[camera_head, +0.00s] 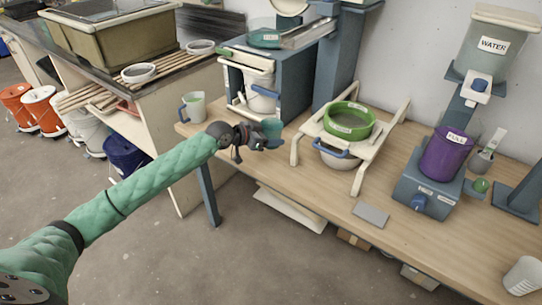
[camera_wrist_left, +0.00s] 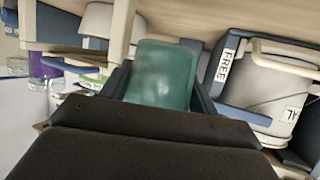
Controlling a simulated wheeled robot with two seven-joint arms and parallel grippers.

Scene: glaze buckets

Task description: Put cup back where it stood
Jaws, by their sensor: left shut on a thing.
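The cup is teal green (camera_head: 271,128) and sits at the end of my left arm in the head view, above the wooden table near its front edge. My left gripper (camera_head: 262,138) is shut on it. In the left wrist view the cup (camera_wrist_left: 162,75) stands between the two dark fingers, and its lower part is hidden behind the gripper body. I cannot tell whether the cup touches the table. My right gripper is not in view.
A wooden stand with a green sieve (camera_head: 349,120) over a bowl is right of the cup. A purple bucket (camera_head: 446,153) is farther right. Table front-right holds a grey plate (camera_head: 371,214).

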